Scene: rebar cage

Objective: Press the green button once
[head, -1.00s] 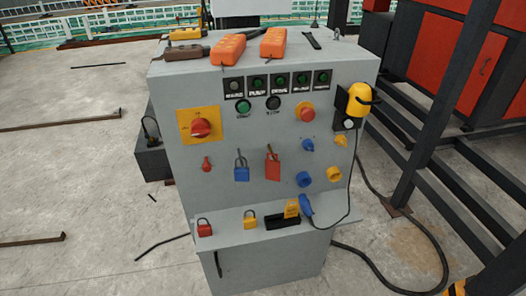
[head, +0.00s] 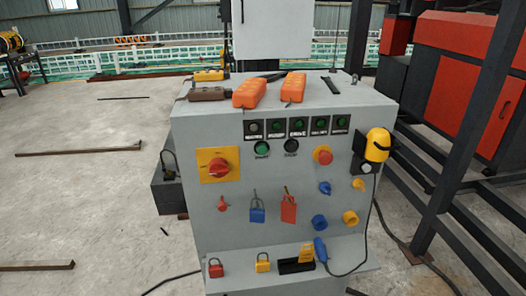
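A grey control cabinet (head: 190,215) stands ahead of me. The green button (head: 262,147) sits on its front face, upper left of centre, below a row of labelled indicators. A black button (head: 291,146) is just right of it. Several small green round lamps, such as one indicator (head: 298,125), are in the row above. A red rotary switch (head: 218,168) on a yellow plate is to the left, and a red mushroom button (head: 323,155) is to the right. Neither of my grippers shows in the head view.
Two orange pendants (head: 293,87) and a brown box (head: 208,93) lie on the cabinet top. Padlocks, including a red one (head: 216,268), sit on the lower ledge. A yellow device (head: 377,145) hangs at the right edge. Dark steel posts (head: 455,165) stand right; floor left is mostly clear.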

